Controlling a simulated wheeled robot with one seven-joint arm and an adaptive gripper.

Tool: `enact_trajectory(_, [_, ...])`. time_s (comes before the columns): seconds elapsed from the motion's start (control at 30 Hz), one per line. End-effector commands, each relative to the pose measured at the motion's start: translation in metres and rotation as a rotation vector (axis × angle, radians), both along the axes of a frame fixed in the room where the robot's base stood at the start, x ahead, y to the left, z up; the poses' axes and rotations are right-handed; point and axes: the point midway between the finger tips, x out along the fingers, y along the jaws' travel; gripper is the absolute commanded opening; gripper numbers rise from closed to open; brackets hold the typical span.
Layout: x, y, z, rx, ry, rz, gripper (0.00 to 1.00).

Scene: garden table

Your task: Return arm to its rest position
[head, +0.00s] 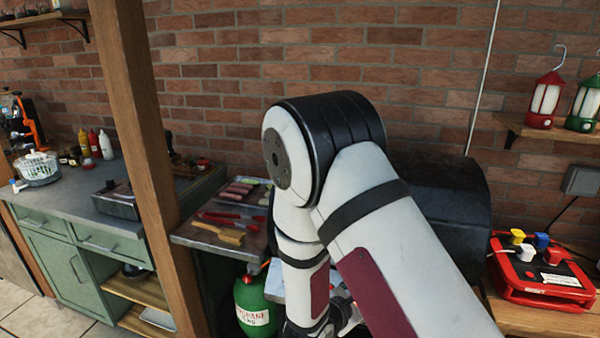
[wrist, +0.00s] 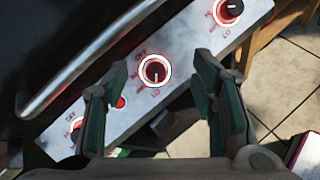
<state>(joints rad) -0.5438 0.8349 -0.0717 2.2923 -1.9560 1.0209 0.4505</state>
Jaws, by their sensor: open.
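My arm (head: 385,230) reaches forward in the head view, bent at the elbow, with its forearm pointing down. The arm hides most of the grill behind it. In the wrist view my gripper (wrist: 160,85) is open and empty, its two dark green finger pads apart. A grill knob (wrist: 154,71) with a lit red ring shows between and beyond the fingertips. I cannot tell how far the fingers are from it. The silver control panel (wrist: 190,48) also carries a knob (wrist: 229,10) at the upper right and another (wrist: 77,128) at the lower left, partly behind a finger.
A wooden post (head: 140,150) stands left of the arm. A side shelf (head: 192,236) holds tongs and food, with a green propane tank (head: 255,302) below. A red case (head: 540,272) sits at right. Lanterns (head: 545,100) stand on a wall shelf.

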Motion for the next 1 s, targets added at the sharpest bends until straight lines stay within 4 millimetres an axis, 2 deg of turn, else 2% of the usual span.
enact_trajectory(0.03, [0.0, -0.011, 0.021, 0.022, -0.032, -0.064, 0.52])
enact_trajectory(0.2, [-0.016, -0.05, 0.078, 0.103, -0.111, -0.293, 0.52])
enact_trajectory(0.37, [-0.042, -0.08, 0.123, 0.2, -0.177, -0.503, 0.52])
enact_trajectory(0.5, [-0.071, -0.1, 0.154, 0.301, -0.225, -0.678, 0.52])
enact_trajectory(0.73, [-0.122, -0.117, 0.193, 0.504, -0.289, -0.937, 0.52])
enact_trajectory(1.0, [-0.179, -0.113, 0.226, 0.793, -0.348, -1.193, 0.52])
